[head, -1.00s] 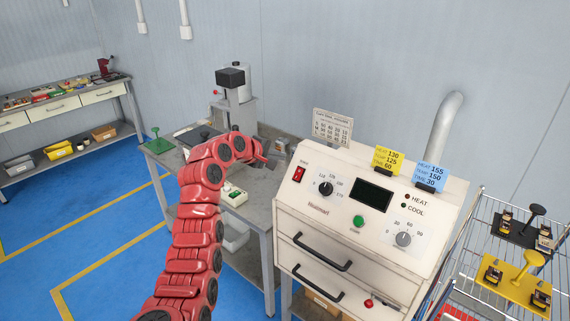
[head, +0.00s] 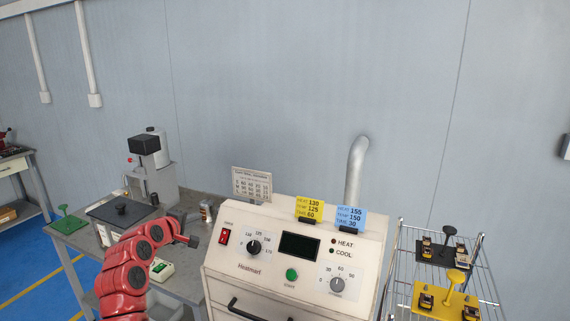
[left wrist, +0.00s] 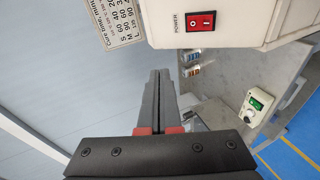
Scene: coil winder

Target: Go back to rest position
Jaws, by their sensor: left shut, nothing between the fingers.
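My left arm comes in from the lower left of the head view, and its gripper (head: 192,240) is beside the upper left side of the white heating machine (head: 262,225). In the left wrist view the gripper (left wrist: 160,75) has its two grey fingers together, shut and empty. The machine's red power switch (left wrist: 200,21) shows just beyond the fingertips at the upper right. My right gripper is in neither view.
A grey workbench (head: 188,287) with a winder (head: 150,170) and a small control box (head: 161,269) stands behind my left arm. A wire rack (head: 400,262) with a black fixture (head: 440,252) and a yellow fixture (head: 445,302) stands right of the machine.

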